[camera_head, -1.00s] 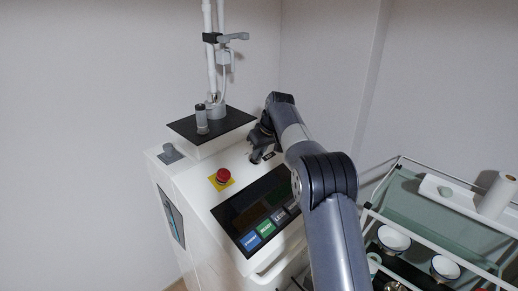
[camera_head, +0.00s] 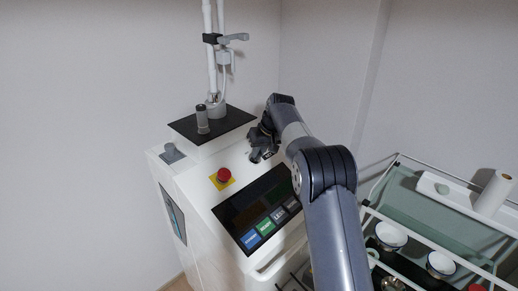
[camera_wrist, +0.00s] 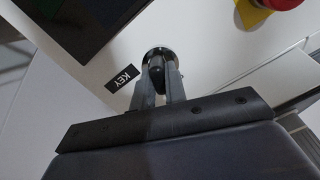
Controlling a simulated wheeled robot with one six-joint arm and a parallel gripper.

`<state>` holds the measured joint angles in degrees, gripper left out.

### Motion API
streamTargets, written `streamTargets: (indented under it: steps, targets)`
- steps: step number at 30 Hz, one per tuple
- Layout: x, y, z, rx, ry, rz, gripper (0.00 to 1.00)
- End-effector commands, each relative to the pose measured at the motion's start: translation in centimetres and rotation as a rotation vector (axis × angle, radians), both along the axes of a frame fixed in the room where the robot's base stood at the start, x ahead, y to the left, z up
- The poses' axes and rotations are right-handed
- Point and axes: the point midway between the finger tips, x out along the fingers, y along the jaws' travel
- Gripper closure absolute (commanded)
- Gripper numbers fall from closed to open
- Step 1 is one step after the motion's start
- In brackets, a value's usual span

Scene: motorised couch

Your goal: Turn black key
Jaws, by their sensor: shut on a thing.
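The black key (camera_wrist: 157,70) sits in a round metal lock on the machine's white top panel, beside a black label reading "KEY" (camera_wrist: 122,79). My gripper (camera_wrist: 158,82) is shut on the key in the wrist view, with one finger on each side of its head. In the head view my gripper (camera_head: 260,149) is at the panel's upper right, partly hidden by my wrist. The key itself cannot be made out there.
The white machine (camera_head: 192,190) carries a red emergency button (camera_head: 224,174) on a yellow plate and a dark display with coloured buttons (camera_head: 258,208). A pole (camera_head: 211,60) rises from its back. A green cart (camera_head: 430,205) with bowls stands at right.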

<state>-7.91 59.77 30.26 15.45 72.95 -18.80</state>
Motion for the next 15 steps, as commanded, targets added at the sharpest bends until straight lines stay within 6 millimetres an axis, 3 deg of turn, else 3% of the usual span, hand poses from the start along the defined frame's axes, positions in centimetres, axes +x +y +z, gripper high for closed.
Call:
streamTargets:
  steps: [15]
  targets:
    - [-0.06, -0.02, -0.11, 0.041, 0.045, -0.119, 1.00]
